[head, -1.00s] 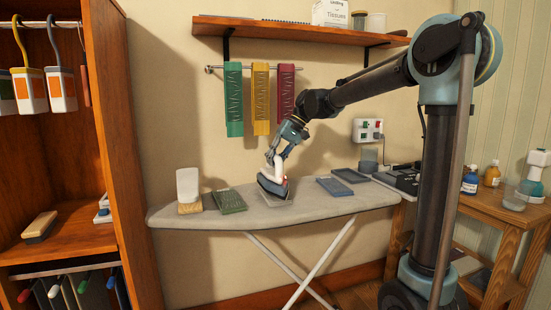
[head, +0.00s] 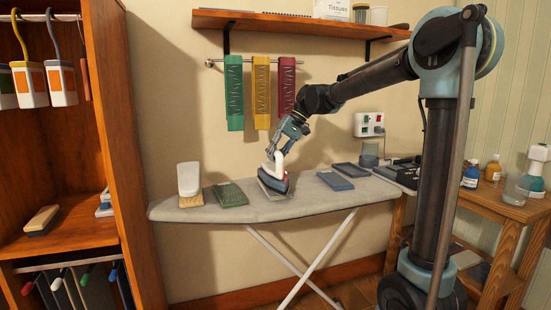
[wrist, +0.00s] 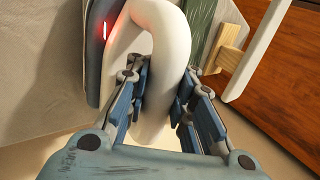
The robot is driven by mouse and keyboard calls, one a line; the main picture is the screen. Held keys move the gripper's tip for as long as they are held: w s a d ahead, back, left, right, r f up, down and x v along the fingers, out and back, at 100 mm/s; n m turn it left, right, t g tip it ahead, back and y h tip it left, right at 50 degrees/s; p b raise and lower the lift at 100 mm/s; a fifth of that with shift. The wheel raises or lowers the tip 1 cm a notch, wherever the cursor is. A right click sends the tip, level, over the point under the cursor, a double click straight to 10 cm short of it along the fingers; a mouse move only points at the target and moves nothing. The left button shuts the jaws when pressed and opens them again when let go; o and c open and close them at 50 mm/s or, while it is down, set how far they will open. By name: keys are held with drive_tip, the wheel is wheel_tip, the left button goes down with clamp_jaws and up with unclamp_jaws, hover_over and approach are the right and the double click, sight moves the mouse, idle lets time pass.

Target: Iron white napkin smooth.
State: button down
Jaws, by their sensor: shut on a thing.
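The iron (head: 276,180) has a white looped handle and a dark blue body, and sits on the ironing board (head: 300,204) near its middle. My gripper (head: 282,147) is shut on the iron's white handle, which also shows in the wrist view (wrist: 172,60); a red light glows on the iron's body there.
A green folded cloth (head: 230,195) and a white upright piece on a wooden base (head: 191,202) are left of the iron. A blue cloth (head: 335,181) and a dark one (head: 352,169) are to its right. Hanging cloths (head: 261,95) are behind.

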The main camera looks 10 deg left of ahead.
drive_tip(key=shift+f, duration=0.5)
idle(1.9)
idle(0.4)
drive_tip(key=shift+r, duration=3)
drive_tip(key=shift+d, duration=0.1)
